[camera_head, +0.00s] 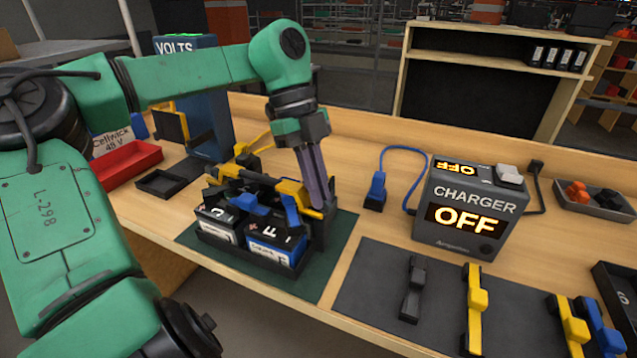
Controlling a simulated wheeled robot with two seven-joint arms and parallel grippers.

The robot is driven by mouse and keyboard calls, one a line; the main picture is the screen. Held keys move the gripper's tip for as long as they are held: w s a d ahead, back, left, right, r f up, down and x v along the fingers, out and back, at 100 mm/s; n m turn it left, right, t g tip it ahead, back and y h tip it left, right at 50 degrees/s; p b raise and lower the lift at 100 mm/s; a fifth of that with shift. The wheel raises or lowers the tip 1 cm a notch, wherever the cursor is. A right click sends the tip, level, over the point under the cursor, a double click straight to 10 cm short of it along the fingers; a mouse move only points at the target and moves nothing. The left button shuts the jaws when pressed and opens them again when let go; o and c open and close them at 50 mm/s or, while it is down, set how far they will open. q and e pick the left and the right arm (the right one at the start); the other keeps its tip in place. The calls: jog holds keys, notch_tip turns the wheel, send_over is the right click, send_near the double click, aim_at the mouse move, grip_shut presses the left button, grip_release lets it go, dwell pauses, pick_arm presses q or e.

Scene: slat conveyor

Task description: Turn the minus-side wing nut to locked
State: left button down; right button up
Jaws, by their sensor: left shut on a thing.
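A battery tray (240,262) holds several battery blocks, among them a blue-sided one (275,255) at the front right and a pale-sided one (215,232) at the front left. Blue and yellow links lie across their tops. My left gripper (320,205) points down at the tray's right end, beside a yellow link (290,187). Its fingers are closed together on a small part at a black upright piece; the fingers hide most of it, and I take it for the minus-side wing nut. I cannot read whether it is locked. My right gripper is not in view.
The charger (465,210) reads OFF, right of the tray. A blue plug (376,190) on a cable stands between them. A dark mat (385,290) with black, yellow and blue links lies front right. A red bin (130,165) and a VOLTS meter (185,45) stand left.

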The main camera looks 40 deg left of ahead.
pick_arm(q)
jog(key=m+p, duration=0.1)
jog(key=p, duration=0.1)
jog(key=m+g+p, duration=0.1)
jog(key=m+p, duration=0.1)
jog(key=p, duration=0.1)
jog(key=shift+w+r+m, duration=0.2)
jog(key=shift+r+m, duration=0.1)
jog(key=shift+r, duration=0.05)
jog(key=shift+w+f+m+g+y+p, duration=0.15)
jog(key=shift+m+g+y+p, duration=0.35)
jog(key=shift+m, duration=0.5)
jog(key=m, duration=0.1)
jog(key=m+g+p, duration=0.1)
jog(key=m, duration=0.1)
jog(key=shift+w+d+f+y, duration=0.1)
jog(key=shift+d+f+y, duration=0.05)
jog(key=shift+y, duration=0.25)
jog(key=shift+d+m+g+y, duration=0.1)
jog(key=shift+m+g+y, duration=0.2)
jog(key=shift+m, duration=0.8)
jog(key=shift+d+m+g+y, duration=0.1)
jog(key=shift+m+g+y, duration=0.15)
jog(key=shift+m, duration=0.85)
jog(key=c, duration=1)
grip_release()
